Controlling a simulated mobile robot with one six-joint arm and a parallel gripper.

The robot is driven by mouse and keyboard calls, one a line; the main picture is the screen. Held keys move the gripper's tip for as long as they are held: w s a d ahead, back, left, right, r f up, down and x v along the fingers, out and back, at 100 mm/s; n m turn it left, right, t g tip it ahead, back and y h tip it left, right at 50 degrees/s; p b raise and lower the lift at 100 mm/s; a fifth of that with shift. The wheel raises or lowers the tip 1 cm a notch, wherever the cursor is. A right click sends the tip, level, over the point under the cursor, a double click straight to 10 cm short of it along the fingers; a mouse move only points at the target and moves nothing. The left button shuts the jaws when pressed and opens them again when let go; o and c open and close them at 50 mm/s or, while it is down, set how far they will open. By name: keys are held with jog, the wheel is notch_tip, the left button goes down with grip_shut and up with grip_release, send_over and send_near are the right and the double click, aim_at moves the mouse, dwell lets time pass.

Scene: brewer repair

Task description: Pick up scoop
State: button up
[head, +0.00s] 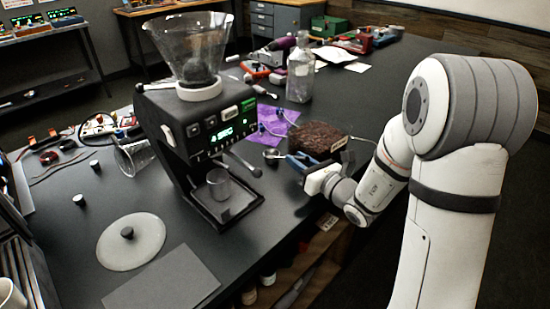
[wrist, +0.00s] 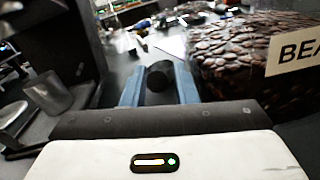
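The scoop (head: 272,154) is a small metallic bowl on the dark table, between the coffee machine and the bag of beans. My gripper (head: 291,159) reaches in from the right, low over the table, with its blue fingers just to the right of the scoop bowl. In the wrist view my gripper (wrist: 158,80) has its two blue fingers apart. A dark round-ended piece (wrist: 158,78), probably the scoop's handle, lies between them. A narrow gap shows at its left side; contact on the right side is unclear. The scoop's bowl is not clear in the wrist view.
The coffee machine (head: 205,125) with a glass cup (head: 219,184) stands to the left. The cup also shows in the wrist view (wrist: 48,94). The bag of beans (head: 315,138) is close behind the gripper and at the right in the wrist view (wrist: 235,50). A glass bottle (head: 300,75) stands farther back.

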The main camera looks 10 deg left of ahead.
jog(key=shift+w+a, duration=0.35)
jog(key=shift+a, duration=0.05)
grip_shut()
